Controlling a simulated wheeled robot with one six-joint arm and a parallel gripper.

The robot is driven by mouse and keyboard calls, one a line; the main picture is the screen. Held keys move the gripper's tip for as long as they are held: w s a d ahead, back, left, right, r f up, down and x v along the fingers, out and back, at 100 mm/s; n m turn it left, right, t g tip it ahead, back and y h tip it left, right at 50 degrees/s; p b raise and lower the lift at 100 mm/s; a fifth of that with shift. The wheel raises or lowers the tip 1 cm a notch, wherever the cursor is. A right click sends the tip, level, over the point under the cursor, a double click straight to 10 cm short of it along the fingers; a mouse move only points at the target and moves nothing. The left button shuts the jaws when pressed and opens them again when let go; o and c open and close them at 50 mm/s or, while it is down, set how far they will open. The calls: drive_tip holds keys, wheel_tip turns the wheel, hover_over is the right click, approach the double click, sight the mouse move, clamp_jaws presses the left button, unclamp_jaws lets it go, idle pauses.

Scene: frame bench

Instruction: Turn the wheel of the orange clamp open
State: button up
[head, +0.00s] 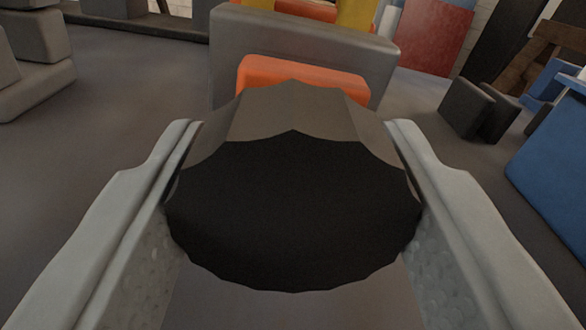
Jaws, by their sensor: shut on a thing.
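My gripper (294,180) fills the lower part of the head view, one grey finger on each side. It is shut on a large dark wheel (293,215) with a scalloped rim; both fingers touch its sides. The orange clamp (300,75) shows as an orange block just behind the wheel, in front of a wide grey block (305,42). The wheel hides the lower part of the clamp and whatever joins the two.
Dark grey blocks (480,108) and a blue box (555,155) stand to the right. Grey blocks (35,60) stand at the far left. Red and yellow things are at the back. The grey surface left of the wheel is clear.

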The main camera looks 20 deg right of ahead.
drive_tip(key=o, duration=1)
drive_tip(key=shift+c, duration=0.2)
drive_tip(key=v, duration=1.7)
drive_tip(key=shift+s, duration=0.2)
drive_tip(key=shift+d, duration=0.1)
